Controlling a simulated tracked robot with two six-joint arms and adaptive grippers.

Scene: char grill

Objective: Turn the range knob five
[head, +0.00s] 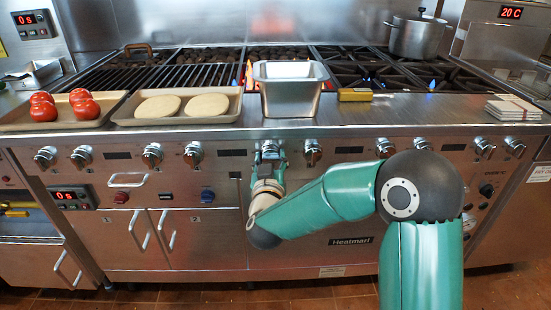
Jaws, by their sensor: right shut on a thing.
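A row of silver range knobs runs along the front panel of the steel range. Range knob five, counted from the left, is at the middle of the panel (270,146), below the steel pan. My right gripper (269,157) is shut on this knob, reaching it from below and in front. The fingers cover most of the knob, so its pointer angle cannot be told. The fourth knob (193,154) is to its left and the sixth knob (312,152) is close to its right. My left gripper is not in view.
A pot (416,37) is at the back right. Blue flames show on the right burners.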

